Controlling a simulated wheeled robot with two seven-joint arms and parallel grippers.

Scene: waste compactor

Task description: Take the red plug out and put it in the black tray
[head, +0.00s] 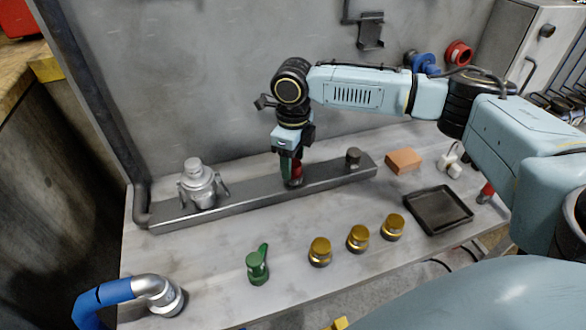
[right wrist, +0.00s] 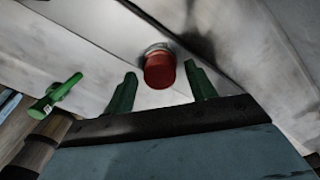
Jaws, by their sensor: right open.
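The red plug (head: 297,171) sits upright in the metal rail (head: 250,190) at the back of the bench. It also shows in the right wrist view (right wrist: 159,70), with a light metal collar at its base. My right gripper (head: 290,172) is at the plug in the head view, partly covering it. In the right wrist view its two green fingers (right wrist: 160,88) are apart, with the plug between them and a gap on each side. The black tray (head: 438,209) lies empty on the right of the bench. My left gripper is not in view.
A silver fitting (head: 201,186) and a grey knob (head: 353,156) stand on the rail. An orange block (head: 404,161) lies behind the tray. Gold-topped knobs (head: 358,238), a green valve (head: 257,266) and a silver-blue pipe (head: 150,293) stand along the front.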

